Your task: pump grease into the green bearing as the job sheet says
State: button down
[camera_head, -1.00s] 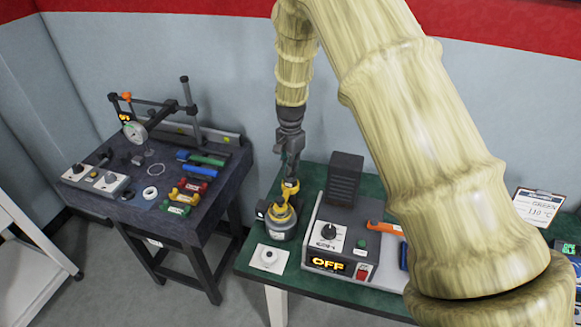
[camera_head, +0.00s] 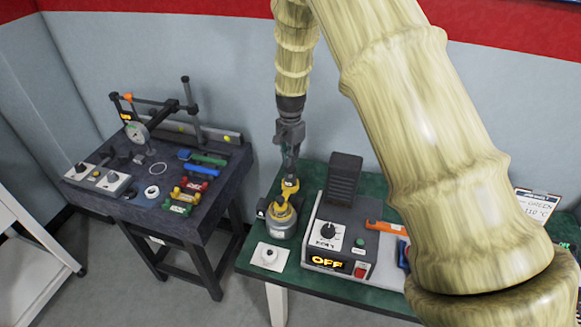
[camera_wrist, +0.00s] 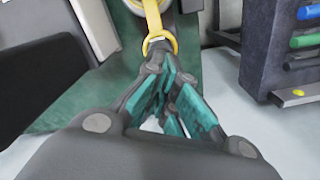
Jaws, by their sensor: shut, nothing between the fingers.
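My gripper (camera_head: 290,176) points down at the yellow top of a grey pot-like device (camera_head: 281,222), probably the grease pump, on the green table. In the wrist view my gripper (camera_wrist: 160,52) is shut, its teal-padded fingers meeting at a yellow loop (camera_wrist: 160,40); whether they touch it I cannot tell. The job sheet (camera_head: 537,205) is on a clipboard at the right, partly behind my arm; it reads GREEN and 110 °C. I cannot pick out the green bearing with certainty; a small green piece (camera_head: 179,210) lies on the left bench.
A grey heater-like box (camera_head: 328,240) with a dial and an OFF display stands right of the pot. A white plate with a round knob (camera_head: 269,256) lies in front. The dark left bench (camera_head: 135,207) holds a dial gauge (camera_head: 137,133) and coloured tools. A floor gap separates the tables.

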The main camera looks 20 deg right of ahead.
aim_at(290, 167)
jog(key=shift+f, duration=0.15)
jog(key=shift+f+b, duration=0.8)
jog(key=shift+f, duration=1.2)
jog(key=shift+r, duration=0.1)
jog(key=shift+r+p, duration=1.3)
jog(key=shift+r, duration=0.8)
jog(key=shift+r, duration=0.1)
jog(key=shift+r+p, duration=1.35)
jog(key=shift+r, duration=1.5)
